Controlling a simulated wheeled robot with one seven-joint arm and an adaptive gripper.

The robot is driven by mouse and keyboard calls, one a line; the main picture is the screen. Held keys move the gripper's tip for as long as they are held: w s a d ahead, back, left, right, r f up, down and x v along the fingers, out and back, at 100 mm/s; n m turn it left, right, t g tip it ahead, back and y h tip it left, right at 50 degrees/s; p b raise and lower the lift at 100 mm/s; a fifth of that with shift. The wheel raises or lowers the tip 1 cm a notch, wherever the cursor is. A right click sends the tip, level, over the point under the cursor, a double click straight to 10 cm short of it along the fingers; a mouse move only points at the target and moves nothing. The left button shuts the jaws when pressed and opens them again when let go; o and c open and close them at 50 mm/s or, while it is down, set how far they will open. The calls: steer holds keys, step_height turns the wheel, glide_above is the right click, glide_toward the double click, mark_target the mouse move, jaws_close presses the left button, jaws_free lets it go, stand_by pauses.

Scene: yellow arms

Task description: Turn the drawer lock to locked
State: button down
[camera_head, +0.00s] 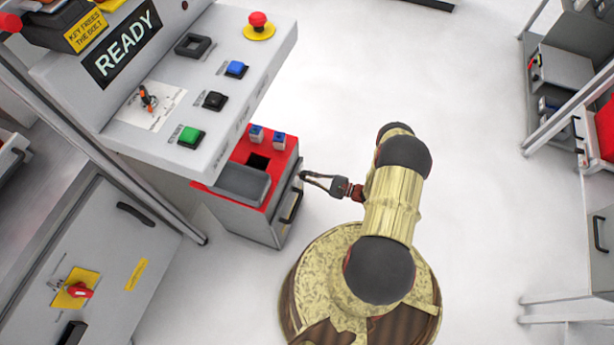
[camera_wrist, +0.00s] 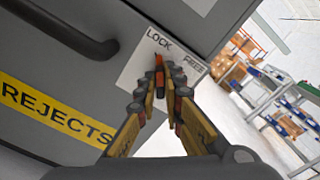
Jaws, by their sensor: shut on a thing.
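The drawer lock (camera_wrist: 158,61) is a small orange-red lever on a white plate (camera_wrist: 139,67) in the wrist view. The plate reads LOCK at upper left and FREE at right. My gripper (camera_wrist: 161,76) is shut on the lever, with a fingertip on each side. The lever's tip shows just below the word LOCK; its exact angle is partly hidden by the fingers. The grey drawer front has a dark handle (camera_wrist: 75,35) and a yellow REJECTS label (camera_wrist: 50,112). In the head view my gripper (camera_head: 304,176) is at the drawer front, where the lock is too small to make out.
A red-topped cabinet (camera_head: 283,168) holds the drawer, under a panel (camera_head: 215,105) with buttons and a READY display (camera_head: 122,43). A grey cabinet with a red knob (camera_head: 79,290) stands at lower left. Open white floor lies right of my arm.

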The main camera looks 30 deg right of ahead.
steer(key=shift+n, duration=0.9)
steer(key=c, duration=2)
jaws_free()
steer(key=shift+o, duration=0.4)
steer(key=v, duration=1.2)
